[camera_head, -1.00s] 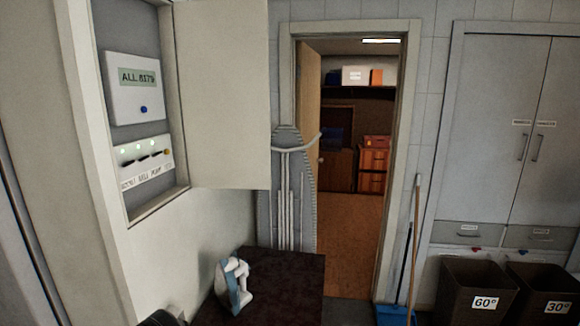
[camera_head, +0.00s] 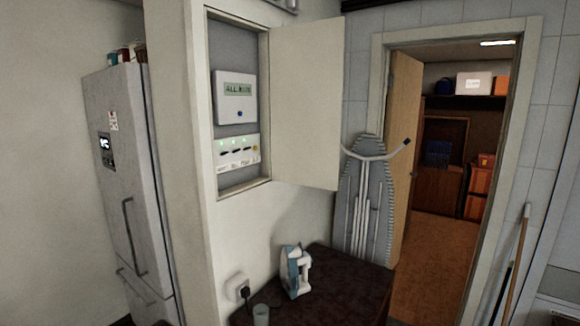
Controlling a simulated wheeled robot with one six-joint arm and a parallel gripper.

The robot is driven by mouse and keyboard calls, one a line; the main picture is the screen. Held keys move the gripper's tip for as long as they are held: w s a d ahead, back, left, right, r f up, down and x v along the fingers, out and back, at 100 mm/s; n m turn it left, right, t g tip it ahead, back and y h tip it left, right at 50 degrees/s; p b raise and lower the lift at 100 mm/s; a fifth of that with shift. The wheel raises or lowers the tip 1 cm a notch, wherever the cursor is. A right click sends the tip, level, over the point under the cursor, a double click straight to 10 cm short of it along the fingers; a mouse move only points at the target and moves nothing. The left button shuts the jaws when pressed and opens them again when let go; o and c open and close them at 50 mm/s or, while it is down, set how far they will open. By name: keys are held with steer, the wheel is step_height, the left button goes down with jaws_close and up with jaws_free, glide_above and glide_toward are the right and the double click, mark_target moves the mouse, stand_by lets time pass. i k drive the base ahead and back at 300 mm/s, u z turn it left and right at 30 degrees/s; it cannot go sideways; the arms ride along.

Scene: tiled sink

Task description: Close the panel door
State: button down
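The panel door (camera_head: 306,104) is a plain cream sheet, swung wide open to the right of its wall box. It hinges at the right edge of the recessed panel (camera_head: 223,186). Inside the recess are a white display unit (camera_head: 236,108) and, below it, a white switch strip (camera_head: 243,152) with small green lights. The door's face is unobstructed and nothing touches it. My gripper does not show in this view.
A dark table (camera_head: 346,290) stands below the panel, with an iron (camera_head: 296,272) and a cup (camera_head: 261,314) on it. An ironing board (camera_head: 366,205) leans behind the panel door. A fridge (camera_head: 125,180) stands left. An open doorway (camera_head: 440,200) is at right.

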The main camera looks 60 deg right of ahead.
mark_target(306, 59)
steer(key=u, duration=1.8)
steer(key=k, duration=2.65)
steer(key=z, duration=2.35)
steer(key=i, duration=1)
